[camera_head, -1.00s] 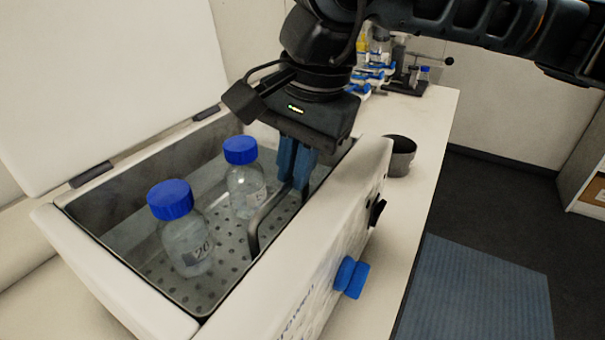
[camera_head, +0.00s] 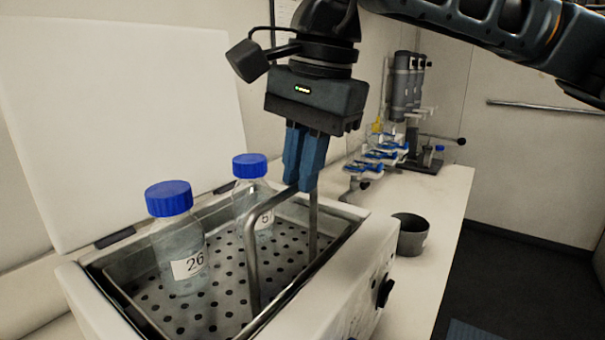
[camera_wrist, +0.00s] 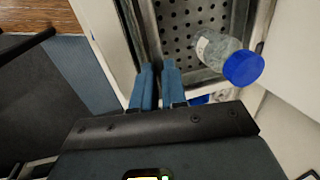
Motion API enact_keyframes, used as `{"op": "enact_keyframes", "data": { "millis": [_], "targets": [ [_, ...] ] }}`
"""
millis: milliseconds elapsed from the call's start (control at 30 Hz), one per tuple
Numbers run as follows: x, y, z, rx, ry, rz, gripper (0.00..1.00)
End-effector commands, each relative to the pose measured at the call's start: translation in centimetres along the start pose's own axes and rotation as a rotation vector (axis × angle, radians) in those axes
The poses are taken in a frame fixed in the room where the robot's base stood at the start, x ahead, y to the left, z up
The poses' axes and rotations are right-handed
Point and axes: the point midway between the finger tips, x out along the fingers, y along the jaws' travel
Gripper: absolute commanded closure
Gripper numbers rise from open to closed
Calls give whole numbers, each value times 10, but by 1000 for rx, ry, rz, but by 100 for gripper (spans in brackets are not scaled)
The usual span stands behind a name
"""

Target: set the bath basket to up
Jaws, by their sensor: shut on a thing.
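The bath basket (camera_head: 222,298) is a perforated metal tray with a bent metal handle (camera_head: 250,250). It sits high, near the rim of the white water bath (camera_head: 345,270). My gripper (camera_head: 302,186) has its blue fingers shut on the top bar of the handle, above the bath's right side. Two clear bottles with blue caps stand upright on the basket: one labelled 26 (camera_head: 182,250) at the front left and another (camera_head: 252,200) behind it. In the wrist view, the blue fingers (camera_wrist: 158,85) are close together beside the perforated tray (camera_wrist: 185,38), with one bottle (camera_wrist: 218,52) to their right.
The bath's white lid (camera_head: 125,130) stands open at the left. A dark cup (camera_head: 411,236) stands on the bench right of the bath. Blue-and-white items (camera_head: 385,153) and a rack stand farther back. The space above the basket's front is clear.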

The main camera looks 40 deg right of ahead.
Motion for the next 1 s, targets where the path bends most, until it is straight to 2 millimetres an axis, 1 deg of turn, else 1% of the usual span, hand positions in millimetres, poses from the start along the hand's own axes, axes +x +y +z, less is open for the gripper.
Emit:
{"op": "enact_keyframes", "data": {
  "millis": [33, 67, 100, 300, 367, 567, 667, 767, 1000],
  "targets": [
    [-6, -3, -1, 2, 2, -13, 100],
    [-6, -3, -1, 2, 2, -13, 100],
    [-6, -3, -1, 2, 2, -13, 86],
    [-5, -2, 0, 1, 2, -10, 67],
    [-4, -2, 0, 1, 1, -9, 62],
    [-3, -2, 0, 1, 1, -7, 62],
    [-7, -2, 0, 1, 2, -8, 62],
    [-18, -2, -1, 2, 3, -9, 62],
    [-57, -2, 0, 2, 3, -10, 62]
  ]
}}
